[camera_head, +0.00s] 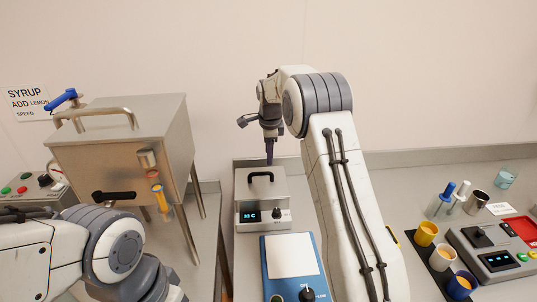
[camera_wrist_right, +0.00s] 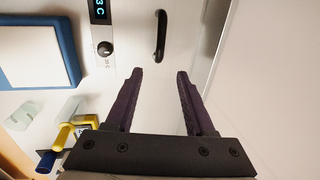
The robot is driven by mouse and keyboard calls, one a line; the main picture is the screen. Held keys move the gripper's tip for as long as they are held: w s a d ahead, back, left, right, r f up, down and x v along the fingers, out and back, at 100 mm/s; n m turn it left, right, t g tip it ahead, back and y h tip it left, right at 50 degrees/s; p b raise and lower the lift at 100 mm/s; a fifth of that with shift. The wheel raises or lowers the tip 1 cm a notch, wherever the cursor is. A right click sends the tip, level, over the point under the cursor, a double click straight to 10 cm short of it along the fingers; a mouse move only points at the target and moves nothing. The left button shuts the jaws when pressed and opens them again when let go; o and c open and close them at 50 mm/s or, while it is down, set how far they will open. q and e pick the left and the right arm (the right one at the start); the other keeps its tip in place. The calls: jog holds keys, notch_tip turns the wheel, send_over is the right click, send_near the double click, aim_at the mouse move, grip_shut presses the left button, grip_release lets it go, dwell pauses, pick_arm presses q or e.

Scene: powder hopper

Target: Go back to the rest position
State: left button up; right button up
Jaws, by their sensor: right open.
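My right gripper (camera_head: 270,158) is above the back part of a steel box (camera_head: 262,187) with a black handle and a lit display. In the right wrist view its two dark fingers (camera_wrist_right: 158,75) are apart with nothing between them. The box's black handle (camera_wrist_right: 161,36) lies beyond the fingertips in that view, apart from them. My left arm shows at the lower left of the head view, but its gripper is not visible.
A steel hopper (camera_head: 110,145) on legs stands at the left, with a blue-handled lever on top. A blue scale (camera_head: 290,255) sits in front of the box. Several cups (camera_head: 427,234) and a grey-red device (camera_head: 495,252) stand at the right. A wall closes the back.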

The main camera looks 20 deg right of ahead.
jog(key=s+a+r+n+y+b, duration=0.1)
jog(key=s+a+r+n, duration=0.1)
jog(key=s+a+n, duration=0.7)
jog(key=s+a+r+n+b, duration=0.15)
jog(key=s+a+n, duration=0.25)
jog(key=s+a, duration=0.55)
jog(key=s+a+f+n+g, duration=0.1)
jog(key=s+a+f+n, duration=0.1)
jog(key=s+n, duration=0.5)
jog(key=s+a+f+n+g+b, duration=0.1)
jog(key=s+n, duration=0.7)
jog(key=s, duration=1)
jog(key=shift+a+f+n+y, duration=0.3)
jog(key=shift+a+f, duration=0.15)
jog(key=shift+a, duration=0.1)
